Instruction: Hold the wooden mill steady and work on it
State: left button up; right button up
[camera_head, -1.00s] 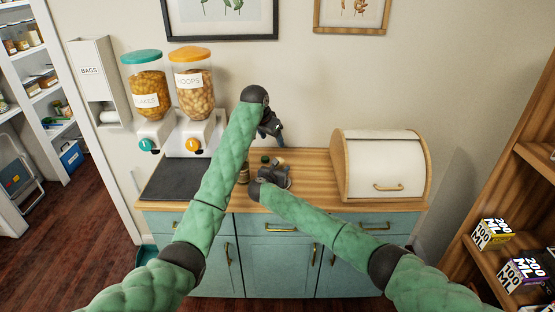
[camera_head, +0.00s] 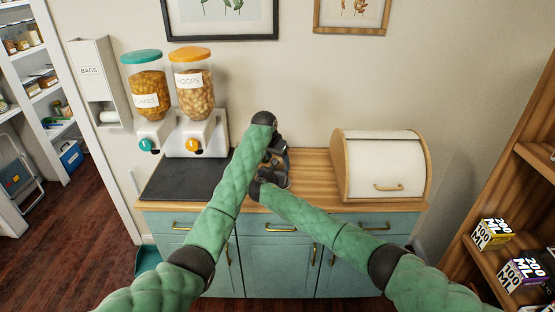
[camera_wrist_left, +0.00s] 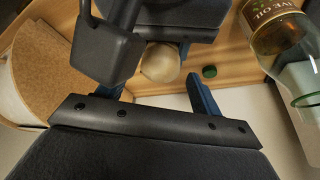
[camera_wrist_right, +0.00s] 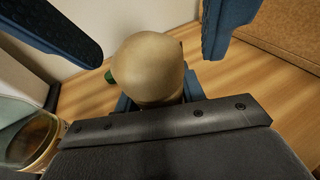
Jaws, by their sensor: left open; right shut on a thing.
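The wooden mill's pale rounded top shows in the right wrist view (camera_wrist_right: 150,62) and the left wrist view (camera_wrist_left: 160,62). In the head view my arms and grippers hide the mill. My right gripper (camera_head: 268,182) is shut on the mill's body, low over the counter. My left gripper (camera_head: 278,152) is above it, open. In the right wrist view its two dark blue fingers stand apart on either side of the mill's top, with no clear contact.
An olive oil bottle (camera_wrist_left: 278,28) and a small green-capped thing (camera_wrist_left: 209,72) stand close by the mill. The bread box (camera_head: 385,165) is to the right. Two cereal dispensers (camera_head: 195,95) and a dark mat (camera_head: 180,180) are left.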

pick_arm(q)
jog(key=shift+w+d+f, duration=0.1)
jog(key=shift+w+f, duration=0.1)
jog(key=shift+f, duration=0.25)
jog(key=c, duration=1)
jog(key=n+y, duration=0.1)
jog(key=n, duration=0.1)
jog(key=n+y, duration=0.1)
jog(key=n, duration=0.2)
jog(key=shift+s+d+n+t, duration=0.1)
jog(key=shift+d+n+t, duration=0.1)
jog(key=shift+n+t, duration=0.15)
jog(key=n+y, duration=0.2)
jog(key=n, duration=0.3)
